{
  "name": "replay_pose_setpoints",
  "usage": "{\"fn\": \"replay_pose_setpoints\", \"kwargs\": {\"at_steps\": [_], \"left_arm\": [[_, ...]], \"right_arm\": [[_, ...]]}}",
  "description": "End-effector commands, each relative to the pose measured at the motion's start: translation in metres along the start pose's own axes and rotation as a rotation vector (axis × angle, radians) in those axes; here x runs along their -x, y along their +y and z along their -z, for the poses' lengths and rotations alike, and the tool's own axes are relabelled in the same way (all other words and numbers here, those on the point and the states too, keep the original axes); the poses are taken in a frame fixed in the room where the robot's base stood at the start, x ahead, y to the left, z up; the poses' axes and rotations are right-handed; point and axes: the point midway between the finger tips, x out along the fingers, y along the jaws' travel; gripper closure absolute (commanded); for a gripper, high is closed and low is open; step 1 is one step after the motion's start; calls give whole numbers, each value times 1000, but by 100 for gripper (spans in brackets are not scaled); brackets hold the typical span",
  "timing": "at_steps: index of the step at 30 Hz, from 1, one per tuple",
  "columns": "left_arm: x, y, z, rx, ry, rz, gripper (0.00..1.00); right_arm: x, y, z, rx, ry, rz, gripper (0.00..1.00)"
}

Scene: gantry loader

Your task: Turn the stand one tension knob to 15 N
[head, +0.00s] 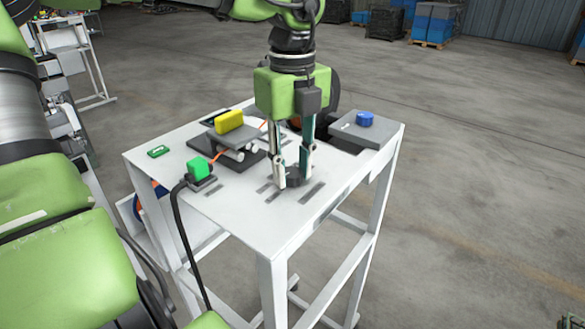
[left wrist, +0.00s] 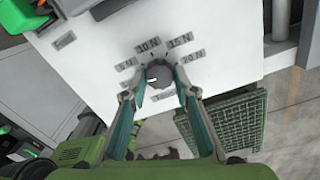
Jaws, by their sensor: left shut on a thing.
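The tension knob (head: 293,180) is a dark round knob on the white stand's top (head: 243,205). In the left wrist view the knob (left wrist: 160,76) has an arc of grey labels around it, among them 10 N (left wrist: 148,46), 15 N (left wrist: 180,40) and 20 N (left wrist: 193,56). A small pale mark shows on the knob, but I cannot tell which label it points to. My left gripper (head: 291,173) points down, with its fingers shut on the knob from both sides; it also shows in the left wrist view (left wrist: 159,93). My right gripper is not in view.
A yellow block (head: 229,120) on a dark fixture, a green block (head: 199,168) with a black cable, and a grey box with a blue button (head: 364,119) stand on the same stand. Open concrete floor (head: 470,150) lies to the right.

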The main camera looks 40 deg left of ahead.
Motion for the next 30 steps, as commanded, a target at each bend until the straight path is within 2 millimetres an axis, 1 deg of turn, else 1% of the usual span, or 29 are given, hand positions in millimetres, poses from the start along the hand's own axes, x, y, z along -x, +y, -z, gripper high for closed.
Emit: {"fn": "replay_pose_setpoints", "kwargs": {"at_steps": [1,3,12,21,30], "left_arm": [[-2,0,0,-35,0,3,94],[-2,0,0,-95,0,4,94],[-1,0,-1,-378,-1,3,94],[0,1,-1,-663,-1,3,94],[1,2,-2,-948,-2,3,94]], "right_arm": [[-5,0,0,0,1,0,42],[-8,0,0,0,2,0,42],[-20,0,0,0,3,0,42],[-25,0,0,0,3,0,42],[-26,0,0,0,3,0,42]]}}
